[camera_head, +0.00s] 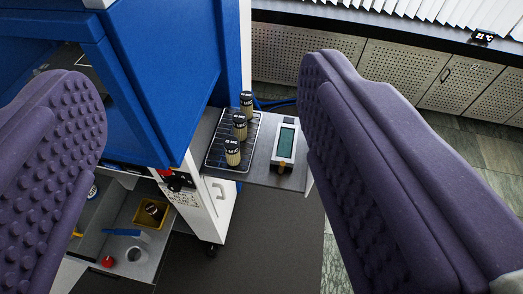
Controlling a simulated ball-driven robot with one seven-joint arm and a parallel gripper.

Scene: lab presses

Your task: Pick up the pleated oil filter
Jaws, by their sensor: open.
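Three small cylinders with black lettered tops and tan, ribbed-looking bodies stand upright in a row on a wire rack (216,150). They look like pleated oil filters: a near one (233,153), a middle one (240,127) and a far one (246,104). I cannot tell which of them the task means. My gripper (195,75) is open, with purple studded fingers wide apart at the left and right of the view. The filters show between the fingers, farther off, and nothing touches them. No object is held.
The rack sits on a grey side shelf (262,177) beside a blue machine (185,70). A device with a green screen (286,142) is right of the filters. A yellow bin (152,212) is in an open drawer at lower left. Perforated cabinets (340,60) line the back.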

